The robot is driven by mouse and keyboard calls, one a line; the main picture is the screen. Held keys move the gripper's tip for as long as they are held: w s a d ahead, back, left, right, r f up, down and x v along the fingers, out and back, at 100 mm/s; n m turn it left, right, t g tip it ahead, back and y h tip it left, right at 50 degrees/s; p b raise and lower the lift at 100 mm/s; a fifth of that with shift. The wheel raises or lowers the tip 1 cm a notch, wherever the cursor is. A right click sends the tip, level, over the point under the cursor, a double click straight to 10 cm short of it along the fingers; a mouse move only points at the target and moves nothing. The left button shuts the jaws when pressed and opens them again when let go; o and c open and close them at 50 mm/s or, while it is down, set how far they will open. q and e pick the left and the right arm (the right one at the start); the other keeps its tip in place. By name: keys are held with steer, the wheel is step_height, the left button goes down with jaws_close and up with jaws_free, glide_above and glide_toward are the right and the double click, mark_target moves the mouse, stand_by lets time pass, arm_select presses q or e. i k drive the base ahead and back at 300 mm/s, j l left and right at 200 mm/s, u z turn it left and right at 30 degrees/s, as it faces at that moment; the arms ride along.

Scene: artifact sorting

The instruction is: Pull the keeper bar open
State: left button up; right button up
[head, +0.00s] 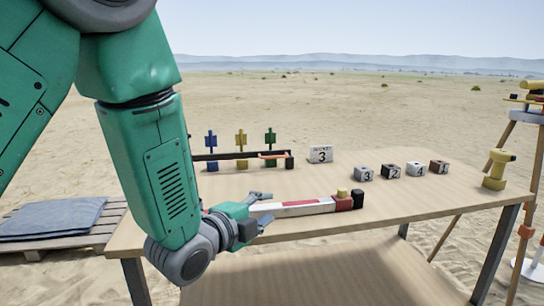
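A dark horizontal bar (225,156) runs across a small rack at the back left of the table, with an orange handle-like piece (272,155) near its right end; I take this to be the keeper bar. Blue (211,140), yellow (241,139) and green (270,138) upright pieces stand at the rack. My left gripper (264,209) is over the table's front left, nearer to me than the rack and apart from it. Its fingers look spread. My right gripper is not in view.
A tripod (525,175) stands at right, a pallet (55,222) at left.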

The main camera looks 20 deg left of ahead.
mark_target(264, 155)
steer(key=i+j, duration=0.8)
